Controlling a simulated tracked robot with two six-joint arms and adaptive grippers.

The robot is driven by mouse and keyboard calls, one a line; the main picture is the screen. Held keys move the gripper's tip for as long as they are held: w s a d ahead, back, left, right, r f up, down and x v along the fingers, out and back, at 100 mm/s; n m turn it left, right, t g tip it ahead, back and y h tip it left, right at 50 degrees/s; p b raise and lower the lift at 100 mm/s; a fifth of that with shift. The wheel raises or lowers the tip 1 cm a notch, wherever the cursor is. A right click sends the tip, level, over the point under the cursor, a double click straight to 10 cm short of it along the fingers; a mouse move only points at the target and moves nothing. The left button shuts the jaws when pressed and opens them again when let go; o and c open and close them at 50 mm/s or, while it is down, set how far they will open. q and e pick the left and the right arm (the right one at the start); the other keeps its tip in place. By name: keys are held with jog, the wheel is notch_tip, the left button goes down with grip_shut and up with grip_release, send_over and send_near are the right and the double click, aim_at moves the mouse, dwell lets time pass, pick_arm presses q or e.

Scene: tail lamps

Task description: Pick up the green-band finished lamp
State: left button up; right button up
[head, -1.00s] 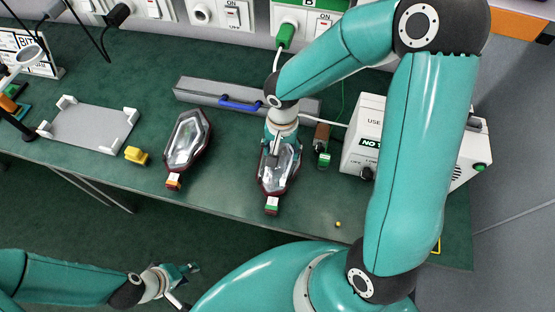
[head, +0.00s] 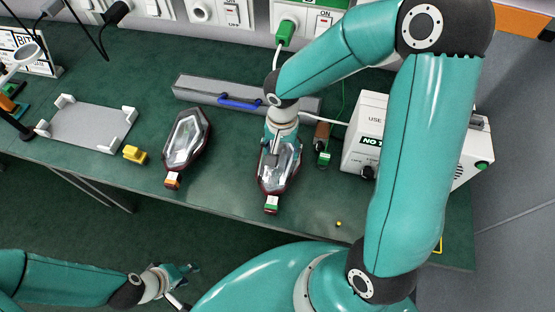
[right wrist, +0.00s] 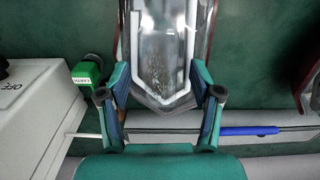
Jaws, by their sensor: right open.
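The green-band lamp (head: 279,175) lies on the green bench, its clear lens up and the green-and-white band (head: 271,204) at its near end. My right gripper (head: 272,150) is over the lamp's far end, pointing down. In the right wrist view, the lamp (right wrist: 165,45) reaches in between the open fingers of my right gripper (right wrist: 160,90), one on each side; I cannot tell whether they touch it. Another lamp (head: 186,143) with an orange-and-white band lies to the left. My left gripper (head: 188,270) hangs low, off the bench; its jaw state is unclear.
A grey bar with a blue handle (head: 240,103) lies behind the lamps. A white box (head: 365,138) and a green EARTH connector (head: 323,159) stand to the right. A grey tray (head: 88,126) with white corners and a yellow block (head: 135,154) lie left.

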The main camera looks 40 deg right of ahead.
dwell(0.4)
jog(key=shift+s+f, duration=0.1)
grip_shut()
